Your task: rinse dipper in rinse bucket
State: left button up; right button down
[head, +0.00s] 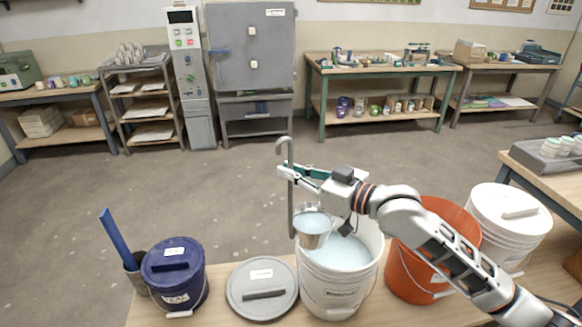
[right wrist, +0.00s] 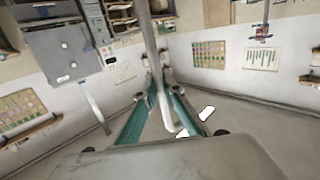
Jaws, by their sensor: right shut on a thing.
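The dipper (head: 313,231) is a metal cup with a long grey handle hooked at the top. My right gripper (head: 290,173) is shut on its handle, which stands about upright; the handle also shows between the fingers in the right wrist view (right wrist: 152,50). The cup looks filled with pale blue liquid. It overlaps the left part of the open white bucket (head: 333,290), which holds pale blue liquid (head: 345,254). The cup seems to be at about rim height; I cannot tell whether it touches the rim. My left gripper is out of view.
A grey lid (head: 262,289) lies left of the white bucket. A lidded dark blue bucket (head: 174,277) and a blue-handled tool (head: 115,238) stand farther left. An orange bucket (head: 410,273) and a lidded white bucket (head: 507,226) stand right, near my right arm.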

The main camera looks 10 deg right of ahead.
pick_arm(q)
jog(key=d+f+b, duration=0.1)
jog(key=b, duration=0.2)
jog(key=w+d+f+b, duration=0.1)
jog(key=b, duration=0.1)
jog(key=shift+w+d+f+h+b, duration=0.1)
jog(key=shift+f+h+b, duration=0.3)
pick_arm(e)
jog(key=w+d+m+t+y, duration=0.1)
jog(key=w+d+m, duration=0.2)
jog(key=d, duration=0.3)
jog(key=shift+d+f+m, duration=0.2)
jog(key=shift+d+m, duration=0.05)
jog(key=shift+m, duration=0.15)
jog(key=shift+s, duration=0.1)
